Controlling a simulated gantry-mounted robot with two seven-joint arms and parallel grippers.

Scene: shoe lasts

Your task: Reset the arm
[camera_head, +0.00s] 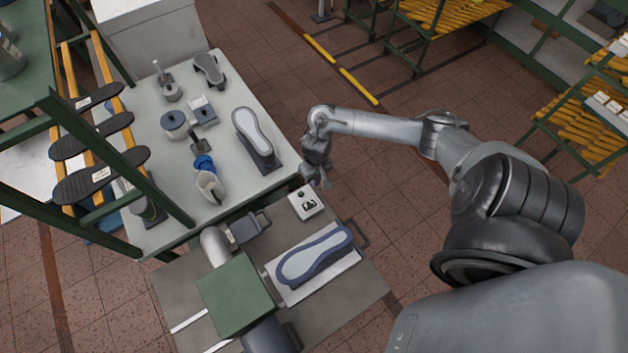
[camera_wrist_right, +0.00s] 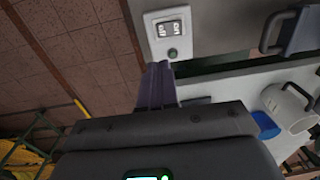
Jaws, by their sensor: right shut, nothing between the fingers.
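My right arm (camera_head: 380,124) reaches in from the right in the head view. Its gripper (camera_head: 322,182) hangs near the table's right edge, just above and right of a white control box (camera_head: 307,203) with a green button. My left gripper is not seen.
A shoe last (camera_head: 253,132) stands on the grey table (camera_head: 165,222) among cups and tools. A blue-rimmed sole (camera_head: 315,254) lies on a white plate beside a green machine block (camera_head: 236,295). A rack (camera_head: 125,125) with dark soles is at left. Floor (camera_head: 365,205) is open right of the table.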

